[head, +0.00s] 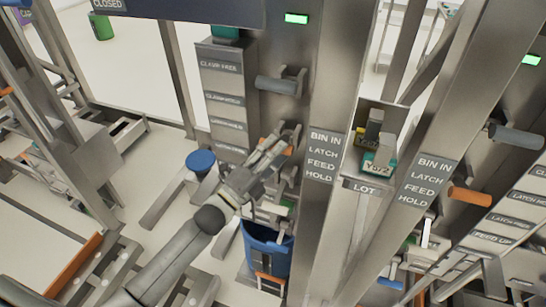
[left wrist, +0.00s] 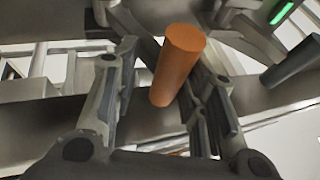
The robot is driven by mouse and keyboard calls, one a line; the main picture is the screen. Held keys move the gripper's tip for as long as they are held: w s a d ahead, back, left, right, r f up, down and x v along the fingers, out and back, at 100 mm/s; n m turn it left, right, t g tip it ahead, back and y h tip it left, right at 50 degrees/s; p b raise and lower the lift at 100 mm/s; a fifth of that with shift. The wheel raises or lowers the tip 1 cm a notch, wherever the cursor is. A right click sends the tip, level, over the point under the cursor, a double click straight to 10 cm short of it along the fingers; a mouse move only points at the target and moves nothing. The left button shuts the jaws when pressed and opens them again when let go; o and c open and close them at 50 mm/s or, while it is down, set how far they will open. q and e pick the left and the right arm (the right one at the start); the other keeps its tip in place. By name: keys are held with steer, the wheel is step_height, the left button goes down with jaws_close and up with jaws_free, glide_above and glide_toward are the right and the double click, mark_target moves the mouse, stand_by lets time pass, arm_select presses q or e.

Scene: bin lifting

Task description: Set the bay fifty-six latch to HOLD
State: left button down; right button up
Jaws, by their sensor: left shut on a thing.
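My left gripper (head: 279,148) reaches in from the lower left to the post left of a "BIN IN, LATCH, FEED, HOLD" label (head: 322,155). Its fingers are shut on an orange latch handle (left wrist: 180,65), which lies between them in the left wrist view. In the head view the fingers hide nearly all of this handle. A grey handle (head: 276,85) sticks out above it on the same post. I cannot read a bay number, nor tell which label line the orange handle is set to. My right gripper is not in view.
A blue bin (head: 266,250) stands below my gripper. A grey cabinet (head: 222,83) with labelled plates is behind it. To the right, another post with its own label (head: 428,182) carries another orange handle (head: 470,196) and a grey one (head: 516,136). A green lamp (head: 297,18) glows above.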

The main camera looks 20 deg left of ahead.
arm_select(q)
steer(key=shift+w+a+r, duration=0.1)
steer(key=shift+w+r, duration=0.1)
steer(key=shift+r, duration=1.05)
steer(key=c, duration=1.2)
jaws_free()
steer(key=shift+w, duration=0.2)
steer(key=f+v, duration=0.1)
steer(key=v, duration=1.1)
steer(key=shift+f, duration=0.35)
